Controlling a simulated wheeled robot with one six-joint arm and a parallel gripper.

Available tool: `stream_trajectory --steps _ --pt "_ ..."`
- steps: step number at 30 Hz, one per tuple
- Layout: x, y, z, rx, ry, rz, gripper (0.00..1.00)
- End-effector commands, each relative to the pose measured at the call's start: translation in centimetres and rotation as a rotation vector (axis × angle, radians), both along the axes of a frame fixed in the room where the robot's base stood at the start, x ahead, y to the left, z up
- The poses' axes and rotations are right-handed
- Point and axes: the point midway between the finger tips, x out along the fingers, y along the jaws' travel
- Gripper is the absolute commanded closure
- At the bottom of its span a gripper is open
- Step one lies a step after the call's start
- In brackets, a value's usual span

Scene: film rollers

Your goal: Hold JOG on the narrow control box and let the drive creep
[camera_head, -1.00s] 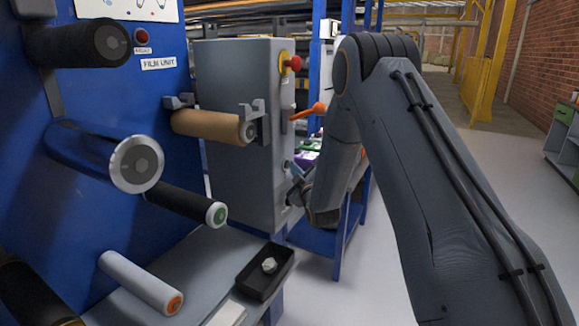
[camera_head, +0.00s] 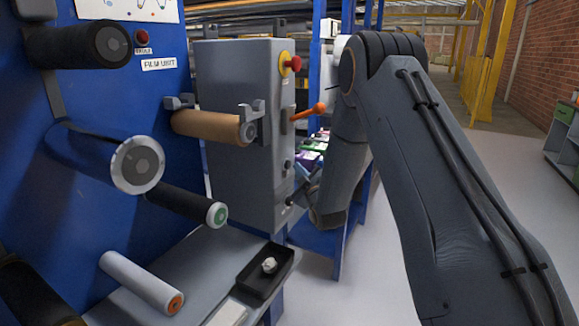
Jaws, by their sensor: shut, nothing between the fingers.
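The narrow grey control box (camera_head: 232,135) stands left of centre. Its edge-on right face carries a red emergency-stop knob (camera_head: 293,64) on a yellow base, an orange-handled lever (camera_head: 308,112) and a small dark round control (camera_head: 288,165) lower down. I cannot read any JOG label at this angle. My gripper (camera_head: 297,197) is shut and empty, pointing left at the lower part of this face. My wrist partly hides it, and I cannot tell whether its tips touch the box.
The blue film unit (camera_head: 95,210) with several projecting rollers fills the left. A black tray (camera_head: 264,285) with a small pale object sits on the grey ledge below the box. Blue racking stands behind my arm.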

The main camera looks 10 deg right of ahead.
Motion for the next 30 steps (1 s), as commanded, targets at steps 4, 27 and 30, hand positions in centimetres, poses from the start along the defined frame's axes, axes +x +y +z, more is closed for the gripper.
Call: stream_trajectory --steps 4,27,30 --pt "-0.1 -0.1 0.0 0.0 0.001 -0.001 1.0" --pt "-2.9 -4.0 0.0 0.001 0.0 0.0 1.0" --pt "-2.9 -4.0 0.0 0.001 0.0 0.0 1.0"
